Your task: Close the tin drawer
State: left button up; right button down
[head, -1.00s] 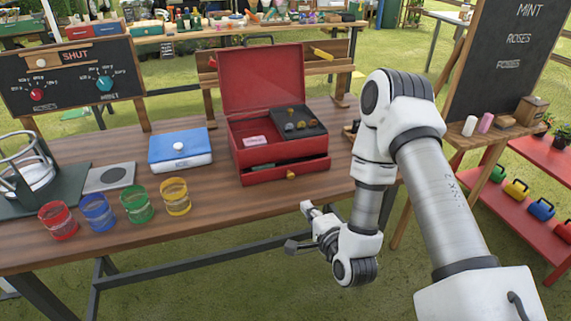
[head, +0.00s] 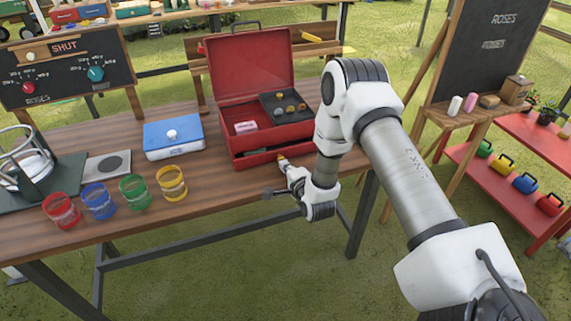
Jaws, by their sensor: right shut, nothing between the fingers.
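The red tin (head: 262,132) stands on the wooden table with its lid (head: 250,65) raised. Its low drawer (head: 241,163) sticks out a little at the front, with a narrow strip of its inside showing. My right gripper (head: 283,163) is shut and empty, at the drawer's front by the yellowish knob. The gripper and wrist cover part of the drawer front and most of the knob. I cannot tell whether the fingertips touch it. My left gripper is out of view.
A blue box (head: 172,142) with a white knob stands left of the tin. Red (head: 61,210), blue (head: 98,203), green (head: 134,191) and yellow (head: 171,183) glass jars line the table's front. A chalkboard (head: 487,60) stands right of my arm.

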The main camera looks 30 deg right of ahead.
jog(key=shift+w, duration=0.1)
jog(key=shift+b+x, duration=1)
jog(key=shift+w+d+r, duration=0.15)
jog(key=shift+w+d, duration=0.05)
jog(key=shift+w, duration=0.2)
jog(key=shift+s+r, duration=0.1)
jog(key=shift+r, duration=0.2)
jog(key=shift+f, duration=0.15)
